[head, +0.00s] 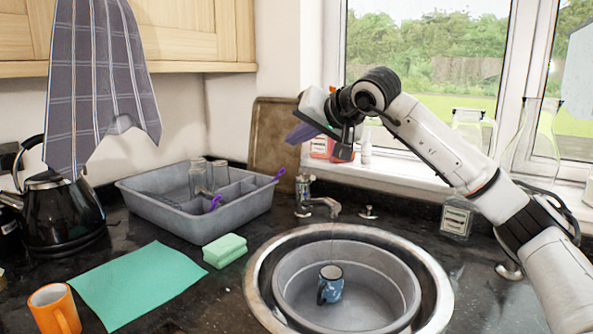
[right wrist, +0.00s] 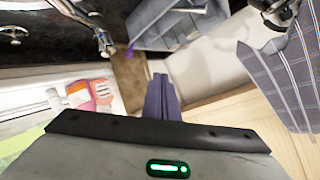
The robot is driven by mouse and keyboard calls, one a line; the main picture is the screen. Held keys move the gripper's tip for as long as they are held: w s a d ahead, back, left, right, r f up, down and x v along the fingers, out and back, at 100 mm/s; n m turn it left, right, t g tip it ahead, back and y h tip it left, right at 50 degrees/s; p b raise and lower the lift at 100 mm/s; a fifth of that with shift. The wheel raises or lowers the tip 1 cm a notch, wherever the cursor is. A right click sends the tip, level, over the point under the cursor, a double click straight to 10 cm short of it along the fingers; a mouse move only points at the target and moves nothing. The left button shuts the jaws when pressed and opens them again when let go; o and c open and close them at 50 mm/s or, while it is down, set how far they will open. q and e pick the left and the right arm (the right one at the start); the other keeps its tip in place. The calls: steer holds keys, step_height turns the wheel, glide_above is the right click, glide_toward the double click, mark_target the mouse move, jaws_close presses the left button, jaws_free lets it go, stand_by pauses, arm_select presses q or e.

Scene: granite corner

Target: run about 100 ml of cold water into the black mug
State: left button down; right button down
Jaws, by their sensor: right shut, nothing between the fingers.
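A blue, speckled mug (head: 330,286) stands upright in the grey basin (head: 408,290) inside the round metal sink (head: 437,290). No black mug is visible. The metal tap (head: 305,198) is at the back rim, its spout pointing toward the sink; it also shows in the right wrist view (right wrist: 103,42). I cannot tell whether water runs. My right gripper (head: 300,133) is raised above and behind the tap, away from mug and tap. Its purple fingers are shut and empty, as the right wrist view also shows (right wrist: 161,98). My left gripper is not in view.
A grey divided tray (head: 160,205) with glasses stands left of the tap. A green sponge (head: 225,250), teal cloth (head: 138,284), orange mug (head: 54,308) and black kettle (head: 64,217) are on the left. Glass bottles stand by the window; a cloth (head: 100,80) hangs above.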

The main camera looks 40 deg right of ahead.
steer(key=s+d+f+n+g+h, duration=0.1)
steer(key=s+d+g+h, duration=0.2)
steer(key=d, duration=0.4)
glide_above(307, 177)
steer(key=s, duration=0.3)
step_height(307, 177, down, 5)
step_height(307, 177, down, 4)
steer(key=shift+s+r+t+h, duration=0.15)
steer(key=shift+t+h, duration=0.25)
steer(key=shift+t, duration=0.1)
steer(key=shift+a, duration=0.15)
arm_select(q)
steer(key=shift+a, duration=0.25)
